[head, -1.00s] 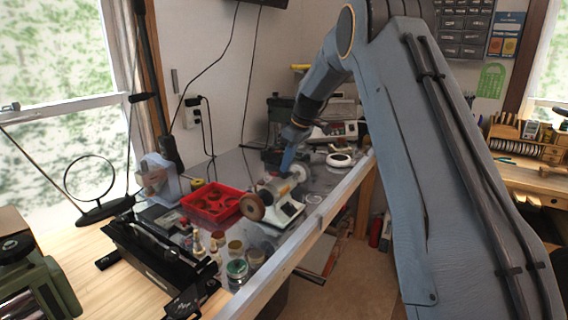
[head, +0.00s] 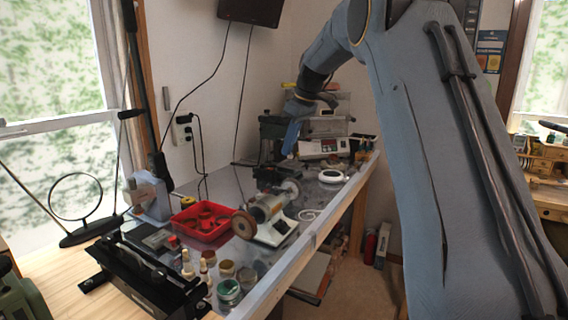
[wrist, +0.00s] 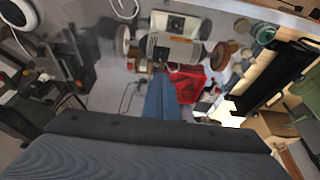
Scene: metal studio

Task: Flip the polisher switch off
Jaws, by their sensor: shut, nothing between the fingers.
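The polisher (head: 268,209) stands on the metal-topped bench, with a brown wheel at its near end and a pale wheel at its far end. In the wrist view the polisher (wrist: 170,48) lies at the top, with its light base (wrist: 188,20) beyond the body. A small dark patch on the base may be the switch; its position cannot be told. My gripper (head: 290,150) is shut and empty, pointing down above and beyond the far wheel, apart from the polisher in the head view. In the wrist view my blue fingers (wrist: 162,92) point toward the polisher body.
A red tray (head: 203,222) sits left of the polisher. Small jars and bottles (head: 228,291) stand near the front edge. A white ring-shaped item (head: 331,176) and a white-fronted device (head: 324,147) are farther back. Black cables hang along the wall.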

